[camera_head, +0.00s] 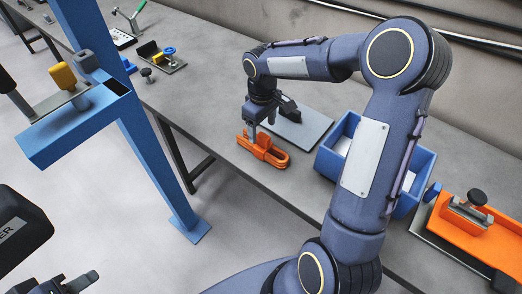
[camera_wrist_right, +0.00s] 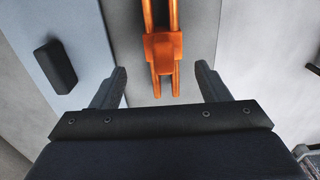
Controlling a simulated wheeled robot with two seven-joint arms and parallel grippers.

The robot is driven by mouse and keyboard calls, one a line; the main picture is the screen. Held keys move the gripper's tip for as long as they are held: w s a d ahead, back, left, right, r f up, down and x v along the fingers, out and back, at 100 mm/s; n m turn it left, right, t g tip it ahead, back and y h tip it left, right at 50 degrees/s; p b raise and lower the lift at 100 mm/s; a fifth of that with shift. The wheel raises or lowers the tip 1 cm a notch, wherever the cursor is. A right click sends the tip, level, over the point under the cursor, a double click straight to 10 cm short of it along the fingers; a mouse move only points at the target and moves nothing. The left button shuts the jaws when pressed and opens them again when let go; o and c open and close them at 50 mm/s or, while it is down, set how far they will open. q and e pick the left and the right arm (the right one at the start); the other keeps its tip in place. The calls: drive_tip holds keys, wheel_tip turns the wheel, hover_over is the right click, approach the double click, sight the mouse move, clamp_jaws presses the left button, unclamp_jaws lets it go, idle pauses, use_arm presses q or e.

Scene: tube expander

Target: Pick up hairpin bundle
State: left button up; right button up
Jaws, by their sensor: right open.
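The orange hairpin bundle (camera_head: 268,155) lies on the grey bench near its front edge. In the right wrist view the bundle (camera_wrist_right: 163,48) runs up the middle of the picture, with an orange block around its bars. My right gripper (camera_head: 261,123) points down at the bundle's far end. In the wrist view its two fingers (camera_wrist_right: 160,74) stand apart, one on each side of the bundle, with clear gaps to it. My left gripper (camera_head: 75,282) is only partly in view at the bottom left, away from the bench. Its finger opening is unclear.
A grey plate (camera_head: 312,131) with a dark block (camera_wrist_right: 55,66) lies beside the bundle. A blue bin (camera_head: 417,162) and an orange fixture (camera_head: 460,232) stand further right. A blue stand (camera_head: 75,125) rises at left. Bench left of the bundle is clear.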

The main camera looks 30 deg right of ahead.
sight(263, 144)
drive_tip(key=f, duration=0.4)
drive_tip(key=s+f+p, duration=0.1)
drive_tip(key=f, duration=0.2)
drive_tip(key=shift+c, duration=0.3)
drive_tip(key=c, duration=1.2)
